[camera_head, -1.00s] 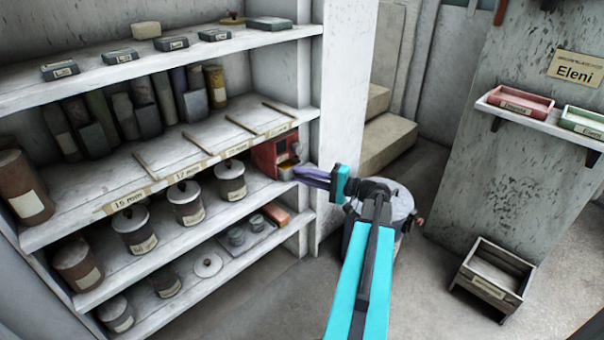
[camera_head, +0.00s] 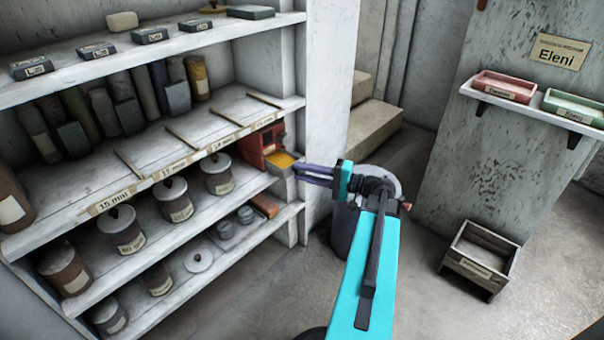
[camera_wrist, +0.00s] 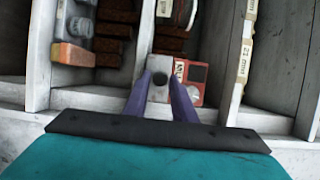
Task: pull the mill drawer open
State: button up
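The red mill (camera_head: 256,146) stands at the right end of the middle shelf and also shows in the wrist view (camera_wrist: 196,76). Its drawer (camera_head: 283,171) is out at the front, with yellow-orange stuff inside. My gripper (camera_head: 300,174) is at the drawer's front, its purple fingers close together around the drawer's handle. The handle itself is mostly hidden by the fingers. In the wrist view my gripper (camera_wrist: 161,78) has its two fingers on either side of a pale grey part in front of the mill.
A white upright wall (camera_head: 330,120) rises just behind my gripper. A grey bin (camera_head: 348,225) stands below my wrist. A wooden crate (camera_head: 480,262) is on the floor at right, with open floor around it.

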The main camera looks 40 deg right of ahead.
jog(key=shift+a, duration=0.1)
dwell(0.3)
jog(key=p+v, duration=0.3)
jog(key=v, duration=1)
jog(key=shift+s+d, duration=0.3)
jog(key=shift+d, duration=0.05)
jog(key=shift+w+a, duration=0.1)
